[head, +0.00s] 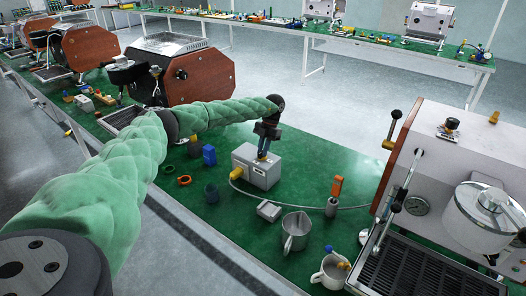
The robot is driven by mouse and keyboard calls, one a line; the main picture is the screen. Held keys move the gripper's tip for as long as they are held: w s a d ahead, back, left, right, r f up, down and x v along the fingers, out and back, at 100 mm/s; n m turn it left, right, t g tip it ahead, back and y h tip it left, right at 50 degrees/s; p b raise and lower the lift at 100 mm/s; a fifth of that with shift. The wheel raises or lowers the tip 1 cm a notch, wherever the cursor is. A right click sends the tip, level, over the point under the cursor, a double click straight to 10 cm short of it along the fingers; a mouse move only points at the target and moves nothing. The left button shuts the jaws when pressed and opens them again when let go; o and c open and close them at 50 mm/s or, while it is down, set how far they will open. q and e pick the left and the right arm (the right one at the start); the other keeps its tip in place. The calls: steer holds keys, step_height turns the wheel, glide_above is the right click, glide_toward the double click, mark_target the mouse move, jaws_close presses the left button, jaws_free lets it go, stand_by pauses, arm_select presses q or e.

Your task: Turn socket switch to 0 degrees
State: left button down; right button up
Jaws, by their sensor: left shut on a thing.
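A grey socket box (257,171) stands on the green table in the middle of the head view. A yellow plug (237,173) sits at its left side, with a grey cable running from it to the right. My left arm reaches in from the left, and my left gripper (264,152) points down onto the top of the box. It is shut on the switch there, of which only a small yellowish part shows between the fingers. The switch's angle is too small and covered to tell. My right gripper is not in view.
A metal pitcher (296,233), a mug (331,272), an orange-handled tool (336,190) and a small grey block (269,211) stand in front of the box. Blue, orange and dark small parts lie left of it. An espresso machine (448,165) fills the right side.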

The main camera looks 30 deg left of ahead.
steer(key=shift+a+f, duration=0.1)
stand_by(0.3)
arm_select(q)
steer(key=c, duration=1.4)
jaws_free()
steer(key=shift+r, duration=0.1)
